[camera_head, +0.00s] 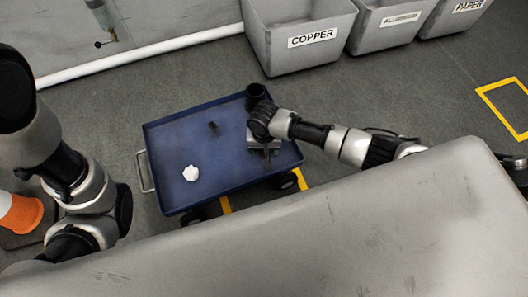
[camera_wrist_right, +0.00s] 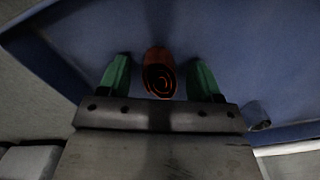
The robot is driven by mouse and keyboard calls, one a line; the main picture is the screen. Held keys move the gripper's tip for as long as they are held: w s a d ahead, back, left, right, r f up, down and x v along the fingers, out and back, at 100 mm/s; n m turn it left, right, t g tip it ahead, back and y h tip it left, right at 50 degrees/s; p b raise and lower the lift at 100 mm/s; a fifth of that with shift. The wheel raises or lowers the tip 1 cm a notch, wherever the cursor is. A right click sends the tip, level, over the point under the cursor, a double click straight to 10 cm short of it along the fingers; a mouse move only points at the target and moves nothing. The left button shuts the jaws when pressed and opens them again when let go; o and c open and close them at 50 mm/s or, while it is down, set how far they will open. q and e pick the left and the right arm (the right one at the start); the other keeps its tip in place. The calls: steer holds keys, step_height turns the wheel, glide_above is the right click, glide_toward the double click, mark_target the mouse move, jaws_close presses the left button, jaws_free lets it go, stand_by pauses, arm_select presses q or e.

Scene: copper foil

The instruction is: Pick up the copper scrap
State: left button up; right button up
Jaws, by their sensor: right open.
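The copper scrap (camera_wrist_right: 161,76), a reddish-brown roll with a spiral end, lies on the blue cart bed in the right wrist view. My right gripper (camera_wrist_right: 159,64) is open. Its two green fingers stand on either side of the roll, with a gap on each side. In the head view my right gripper (camera_head: 266,156) points down over the right part of the blue cart (camera_head: 175,140). The scrap cannot be made out there beneath the gripper. My left arm is at the left edge of the head view, and its gripper is not visible.
A white crumpled piece (camera_head: 191,173) and a small dark piece (camera_head: 213,128) lie on the cart. Grey bins labelled COPPER (camera_head: 305,50), ALUMINIUM (camera_head: 390,30) and PAPER (camera_head: 455,18) stand behind it. The cart has a raised rim. An orange cone (camera_head: 18,212) is at left.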

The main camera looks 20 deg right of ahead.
steer(key=c, duration=1)
steer(key=shift+r, duration=0.15)
